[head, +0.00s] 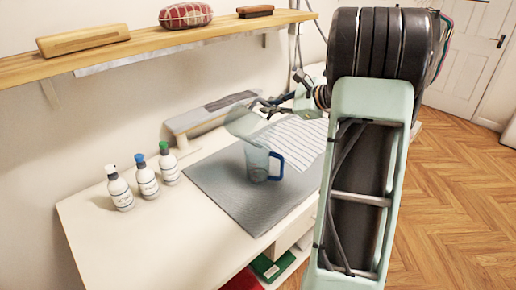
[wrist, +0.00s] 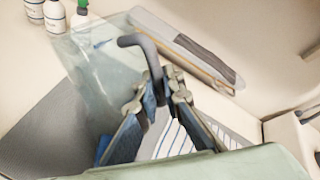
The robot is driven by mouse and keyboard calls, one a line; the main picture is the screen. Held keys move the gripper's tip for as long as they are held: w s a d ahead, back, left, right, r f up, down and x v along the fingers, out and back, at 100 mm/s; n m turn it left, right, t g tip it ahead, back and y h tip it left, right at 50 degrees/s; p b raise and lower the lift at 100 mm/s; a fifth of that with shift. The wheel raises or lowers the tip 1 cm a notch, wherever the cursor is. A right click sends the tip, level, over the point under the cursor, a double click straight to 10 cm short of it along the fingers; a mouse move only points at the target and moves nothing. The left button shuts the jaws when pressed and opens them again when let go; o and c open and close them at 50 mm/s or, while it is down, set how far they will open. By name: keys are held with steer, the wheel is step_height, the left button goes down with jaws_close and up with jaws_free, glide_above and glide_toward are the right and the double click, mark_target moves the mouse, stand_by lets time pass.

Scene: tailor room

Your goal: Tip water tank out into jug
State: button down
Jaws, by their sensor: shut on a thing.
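The water tank (head: 242,122) is a clear, pale container with a dark handle (wrist: 137,41). In the head view it is tilted, just above the mouth of the jug (head: 256,160). The jug is see-through with a blue handle (head: 277,168) and stands upright on the grey mat (head: 217,200). My gripper (head: 266,104) is shut on the tank's handle, at the tank's right side. The wrist view also shows the tank (wrist: 100,65) left of my gripper (wrist: 163,88). I cannot tell whether water is flowing or whether the tank touches the jug.
Bottles with dark (head: 120,189), blue (head: 146,176) and green (head: 167,164) caps stand left of the mat. A sleeve board (head: 190,119) lies behind. Striped cloth (head: 300,143) lies right of the jug. A wooden shelf (head: 130,47) overhangs the table. The table's front left (head: 130,245) is clear.

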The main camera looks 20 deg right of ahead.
steer(key=shift+s+a+r+n+h, duration=0.1)
steer(key=shift+a+r+n+h, duration=0.25)
steer(key=shift+a, duration=0.4)
steer(key=shift+d, duration=0.2)
steer(key=shift+a, duration=0.1)
